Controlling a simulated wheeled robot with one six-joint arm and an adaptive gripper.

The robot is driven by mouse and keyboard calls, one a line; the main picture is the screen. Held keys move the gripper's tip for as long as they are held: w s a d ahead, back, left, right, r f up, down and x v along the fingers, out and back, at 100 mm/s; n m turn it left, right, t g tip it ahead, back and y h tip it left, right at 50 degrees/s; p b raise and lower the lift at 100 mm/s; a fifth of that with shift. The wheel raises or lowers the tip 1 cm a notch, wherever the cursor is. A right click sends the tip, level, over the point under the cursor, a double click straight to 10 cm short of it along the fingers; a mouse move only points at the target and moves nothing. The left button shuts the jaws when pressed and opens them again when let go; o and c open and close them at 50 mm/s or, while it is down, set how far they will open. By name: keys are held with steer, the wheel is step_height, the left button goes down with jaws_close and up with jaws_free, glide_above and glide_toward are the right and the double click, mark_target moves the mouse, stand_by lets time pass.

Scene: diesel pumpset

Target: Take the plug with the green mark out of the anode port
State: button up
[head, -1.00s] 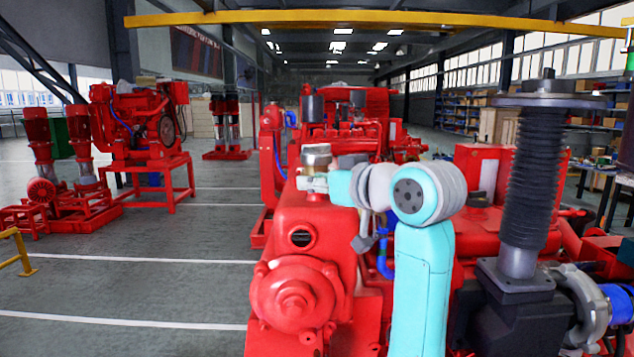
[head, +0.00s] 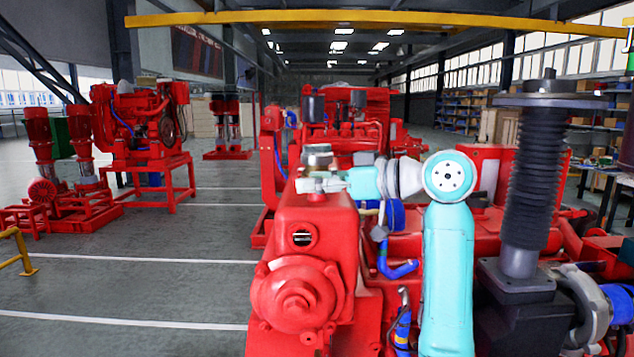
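No plug with a green mark can be made out in the head view. The red engine housing (head: 318,215) in the middle has a dark round opening (head: 301,238) on its near face, with a small pale patch inside. I cannot tell whether this is the anode port. My teal and grey arm (head: 447,265) rises in front of the engine and bends left at its top joint.
A black ribbed column (head: 527,180) with a wide disc stands close on the right. Blue hose (head: 398,270) lies left of my arm. Open grey floor (head: 150,285) lies left of the engine.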

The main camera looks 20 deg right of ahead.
stand_by(0.3)
steer(key=m+t+h, duration=0.3)
steer(key=m+h, duration=0.1)
steer(key=shift+a+t+h, duration=0.1)
steer(key=shift+t+h, duration=0.2)
steer(key=m+t+h, duration=0.1)
steer(key=m+h, duration=0.4)
steer(key=h, duration=0.1)
steer(key=shift+h, duration=0.4)
steer(key=shift+d+m+h, duration=0.2)
steer(key=shift+m+h, duration=1.3)
steer(key=shift+h, duration=0.6)
steer(key=shift+a, duration=0.1)
steer(key=shift+a+m+g+h, duration=0.1)
steer(key=shift+m+g+h, duration=0.3)
steer(key=shift+m+h, duration=0.5)
steer(key=shift+d+m+g+h, duration=0.1)
steer(key=shift+m+g+h, duration=0.85)
steer(key=shift+h, duration=0.4)
steer(key=shift+d+m+g+h, duration=0.1)
steer(key=shift+m+g+h, duration=0.65)
steer(key=shift+m+h, duration=0.5)
steer(key=shift+a, duration=0.1)
